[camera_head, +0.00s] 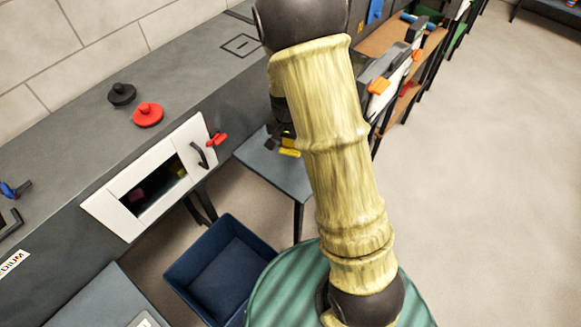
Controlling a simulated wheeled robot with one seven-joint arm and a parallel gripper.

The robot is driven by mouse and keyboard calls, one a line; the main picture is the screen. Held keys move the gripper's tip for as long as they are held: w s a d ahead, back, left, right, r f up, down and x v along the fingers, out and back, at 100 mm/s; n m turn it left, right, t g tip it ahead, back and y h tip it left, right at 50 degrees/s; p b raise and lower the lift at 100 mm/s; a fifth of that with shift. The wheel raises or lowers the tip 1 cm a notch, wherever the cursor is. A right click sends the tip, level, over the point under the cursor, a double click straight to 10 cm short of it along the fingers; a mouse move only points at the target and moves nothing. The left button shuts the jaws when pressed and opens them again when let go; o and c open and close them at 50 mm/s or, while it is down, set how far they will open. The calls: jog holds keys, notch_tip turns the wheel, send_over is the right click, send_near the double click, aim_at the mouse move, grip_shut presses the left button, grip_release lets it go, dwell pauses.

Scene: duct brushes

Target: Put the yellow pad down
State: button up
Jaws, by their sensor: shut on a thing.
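My gripper (286,143) is dark and mostly hidden behind my sleeved arm, left of it in the head view. It is shut on the yellow pad (290,152), of which only a small strip shows beneath the jaws. The pad is over or near the far part of a small grey-blue table (270,168). I cannot tell whether the pad touches the tabletop.
A grey duct (60,165) runs along the wall; its white-framed opening (104,208) holds dark reddish and yellow-green things. Red (148,115) and black (122,94) knobbed discs lie on top. A blue bin (181,272) stands below. Open floor lies right.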

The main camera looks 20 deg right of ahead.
send_over(292, 168)
jog(key=f, duration=0.6)
jog(key=shift+s+a, duration=0.2)
jog(key=shift+f+b, duration=0.3)
jog(key=shift+f, duration=1.6)
jog(key=shift+f, duration=0.2)
jog(key=o, duration=1.2)
jog(key=shift+r, duration=0.1)
